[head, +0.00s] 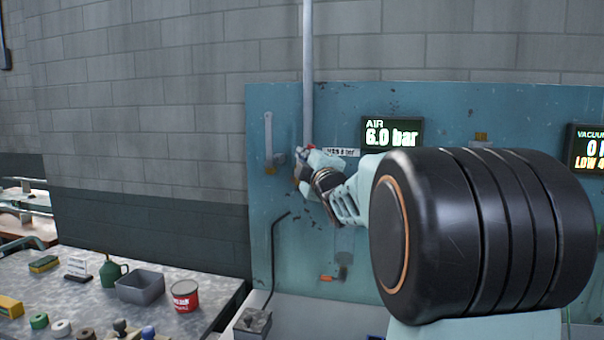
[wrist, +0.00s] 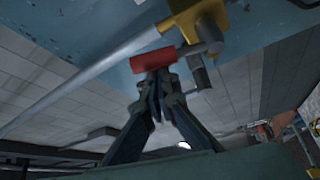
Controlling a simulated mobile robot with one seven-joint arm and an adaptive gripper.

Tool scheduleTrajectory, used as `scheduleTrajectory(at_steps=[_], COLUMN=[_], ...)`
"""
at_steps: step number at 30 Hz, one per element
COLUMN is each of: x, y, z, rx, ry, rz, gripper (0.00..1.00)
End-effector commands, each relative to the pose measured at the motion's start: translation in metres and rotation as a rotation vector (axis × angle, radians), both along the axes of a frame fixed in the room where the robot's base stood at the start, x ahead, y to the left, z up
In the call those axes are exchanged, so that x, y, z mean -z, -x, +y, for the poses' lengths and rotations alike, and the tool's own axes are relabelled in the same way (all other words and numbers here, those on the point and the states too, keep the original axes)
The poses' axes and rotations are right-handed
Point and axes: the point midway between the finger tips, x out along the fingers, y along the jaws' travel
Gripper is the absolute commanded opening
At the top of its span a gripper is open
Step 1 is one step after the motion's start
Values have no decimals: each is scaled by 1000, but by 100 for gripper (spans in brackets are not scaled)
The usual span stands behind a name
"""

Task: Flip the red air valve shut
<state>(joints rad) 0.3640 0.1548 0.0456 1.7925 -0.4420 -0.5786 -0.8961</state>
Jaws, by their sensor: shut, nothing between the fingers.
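The red valve handle (wrist: 152,59) shows in the wrist view as a red bar beside a brass-yellow valve body (wrist: 212,22). My gripper (wrist: 157,84) is shut and empty, with its fingertips right at the red handle; whether they touch it I cannot tell. In the head view my gripper (head: 303,165) is at the lower end of the vertical grey pipe (head: 307,70) on the blue panel. Only a small bit of red (head: 311,146) shows there, and my wrist hides most of the valve.
The blue panel (head: 262,210) carries an AIR display (head: 392,132) reading 6.0 bar and a vacuum display (head: 587,148) at the right. A grey lever (head: 269,138) is mounted left of the pipe. A workbench (head: 75,300) with a red can (head: 185,296) and a grey bin (head: 140,287) stands lower left.

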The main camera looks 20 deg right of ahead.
Motion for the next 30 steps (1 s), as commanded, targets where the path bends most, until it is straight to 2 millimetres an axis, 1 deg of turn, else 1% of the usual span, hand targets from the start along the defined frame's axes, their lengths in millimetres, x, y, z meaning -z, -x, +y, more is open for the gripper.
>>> scheduleTrajectory(at_steps=[1, 15, 30], x=[12, 18, 32], y=[-1, 8, 18], z=[-2, -19, -34], rx=[0, -1, -3], ry=[-27, -304, -611], rz=[-21, -208, -411], gripper=[0, 0, 0])
